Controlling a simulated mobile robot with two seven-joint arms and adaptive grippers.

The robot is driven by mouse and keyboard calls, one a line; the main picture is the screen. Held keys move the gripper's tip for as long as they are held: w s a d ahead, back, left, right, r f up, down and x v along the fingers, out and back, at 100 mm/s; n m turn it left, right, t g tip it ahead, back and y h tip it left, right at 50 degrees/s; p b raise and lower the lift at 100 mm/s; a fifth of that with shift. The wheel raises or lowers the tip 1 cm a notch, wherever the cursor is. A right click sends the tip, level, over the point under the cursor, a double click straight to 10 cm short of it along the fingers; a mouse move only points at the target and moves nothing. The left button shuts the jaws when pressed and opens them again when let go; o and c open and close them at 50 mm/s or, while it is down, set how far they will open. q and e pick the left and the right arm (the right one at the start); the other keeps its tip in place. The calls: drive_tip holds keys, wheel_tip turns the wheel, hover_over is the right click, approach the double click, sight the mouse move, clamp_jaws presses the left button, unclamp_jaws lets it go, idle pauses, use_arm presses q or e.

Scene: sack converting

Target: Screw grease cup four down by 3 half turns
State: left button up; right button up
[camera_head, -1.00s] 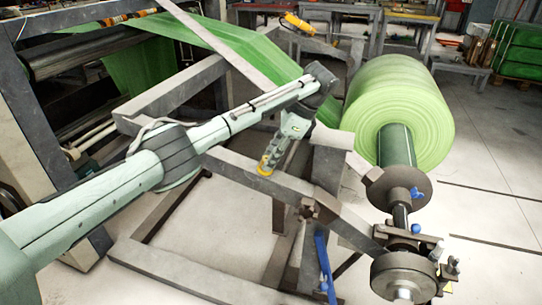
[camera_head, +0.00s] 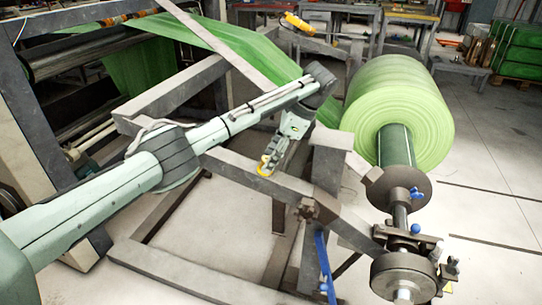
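My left arm reaches across from the left, and my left gripper (camera_head: 266,165) points down at the grey beam of the unwind stand (camera_head: 240,170). A small yellow part shows at its fingertips; I cannot tell whether it is a grease cup or part of the gripper. The fingers are too small to tell whether they are open or shut. No grease cup can be picked out as number four. Small fittings, one pale yellow (camera_head: 453,262), sit by the bearing housing (camera_head: 404,276) at the lower right, well away from the gripper. My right gripper is not in view.
A large green roll (camera_head: 395,105) on its shaft stands right of the arm. Green web (camera_head: 240,50) runs behind the arm to the machine at left. A blue lever (camera_head: 322,255) stands at the lower middle. Open floor (camera_head: 500,200) lies at the right.

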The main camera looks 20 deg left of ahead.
use_arm(q)
drive_tip(key=shift+r, duration=0.1)
drive_tip(key=v, duration=1.1)
drive_tip(key=shift+d+r, duration=0.25)
drive_tip(key=shift+r, duration=0.1)
